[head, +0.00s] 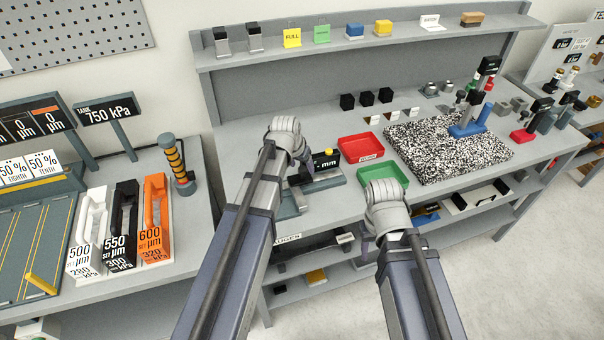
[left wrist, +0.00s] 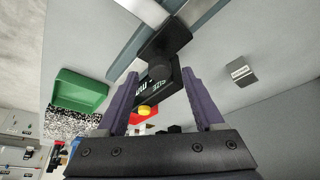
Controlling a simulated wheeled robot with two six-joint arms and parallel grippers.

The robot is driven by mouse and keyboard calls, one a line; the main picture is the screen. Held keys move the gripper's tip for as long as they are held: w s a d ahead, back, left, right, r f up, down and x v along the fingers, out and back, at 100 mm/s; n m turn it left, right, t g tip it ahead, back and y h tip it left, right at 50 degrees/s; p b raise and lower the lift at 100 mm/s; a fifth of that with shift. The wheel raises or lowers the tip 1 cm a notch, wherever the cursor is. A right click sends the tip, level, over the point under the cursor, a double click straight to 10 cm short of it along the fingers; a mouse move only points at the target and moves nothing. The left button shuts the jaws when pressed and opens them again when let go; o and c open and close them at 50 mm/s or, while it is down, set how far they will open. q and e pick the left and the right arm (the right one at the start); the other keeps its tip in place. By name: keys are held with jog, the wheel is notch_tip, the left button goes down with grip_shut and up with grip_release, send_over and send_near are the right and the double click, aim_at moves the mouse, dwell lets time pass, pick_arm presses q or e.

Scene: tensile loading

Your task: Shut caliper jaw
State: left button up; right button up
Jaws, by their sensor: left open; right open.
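The caliper (head: 325,163) lies on the bench top at its near left, with a dark display that reads "mm" and a yellow knob on it. Its left part is partly hidden behind my left gripper (head: 302,174). In the left wrist view, the two purple fingers of the left gripper (left wrist: 160,76) are open, with the caliper's dark display block (left wrist: 158,66) in the gap ahead of them. I cannot tell whether they touch it. A grey metal bar (left wrist: 140,55) runs beyond the block. My right gripper (head: 368,245) is open and empty at the bench's front edge, mostly hidden by its wrist.
A red tray (head: 352,147) and a green tray (head: 398,174) stand right of the caliper. A speckled mat (head: 430,160) with a blue fixture (head: 470,122) lies farther right. Black blocks (head: 347,102) stand behind the trays. Bare bench lies left of the caliper.

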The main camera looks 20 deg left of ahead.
pick_arm(q)
jog(key=shift+b+x, duration=0.4)
jog(key=shift+x, duration=0.5)
jog(key=shift+r, duration=0.1)
